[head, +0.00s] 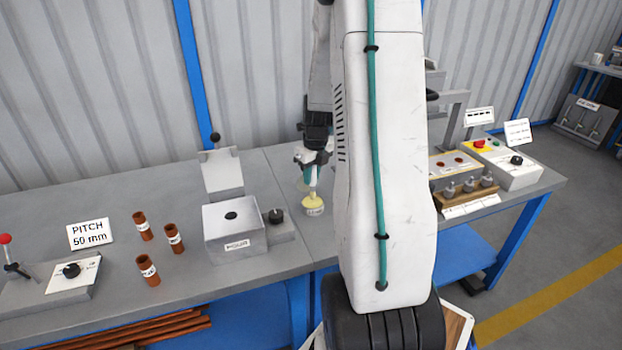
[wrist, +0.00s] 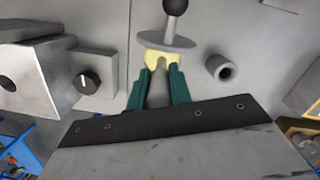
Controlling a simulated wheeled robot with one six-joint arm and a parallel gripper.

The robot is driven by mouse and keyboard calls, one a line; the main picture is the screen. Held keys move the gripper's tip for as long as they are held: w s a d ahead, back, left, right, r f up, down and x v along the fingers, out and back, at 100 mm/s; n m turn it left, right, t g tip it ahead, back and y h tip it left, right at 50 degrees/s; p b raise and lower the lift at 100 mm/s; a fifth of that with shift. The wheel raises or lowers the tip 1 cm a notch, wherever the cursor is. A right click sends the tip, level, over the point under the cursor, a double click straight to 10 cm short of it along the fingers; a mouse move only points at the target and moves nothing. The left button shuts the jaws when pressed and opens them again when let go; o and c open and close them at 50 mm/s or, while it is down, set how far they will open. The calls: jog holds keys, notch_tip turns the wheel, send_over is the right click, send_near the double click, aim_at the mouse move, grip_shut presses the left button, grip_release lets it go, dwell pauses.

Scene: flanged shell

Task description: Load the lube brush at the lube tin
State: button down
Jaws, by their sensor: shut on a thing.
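My gripper (head: 310,180) points down over the bench, just left of my arm link in the head view. In the wrist view its green fingers (wrist: 160,72) are shut on a yellow piece (wrist: 165,58), which I take for part of the lube brush. A grey disc (wrist: 165,42) and a stem with a dark round end (wrist: 176,6) show beyond it, cut by the frame edge. In the head view a small pale-yellow, labelled round thing (head: 313,206), probably the lube tin, sits directly under my gripper. Whether the brush touches it, I cannot tell.
A grey box (head: 235,228) with a hole on top and a knob unit (head: 277,218) stand close left of my gripper. Several brown tubes (head: 148,270) stand further left. A grey hollow cylinder (wrist: 220,68) is to the right in the wrist view. A control box (head: 512,162) stands right.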

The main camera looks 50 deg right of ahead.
jog(key=shift+r, duration=2.7)
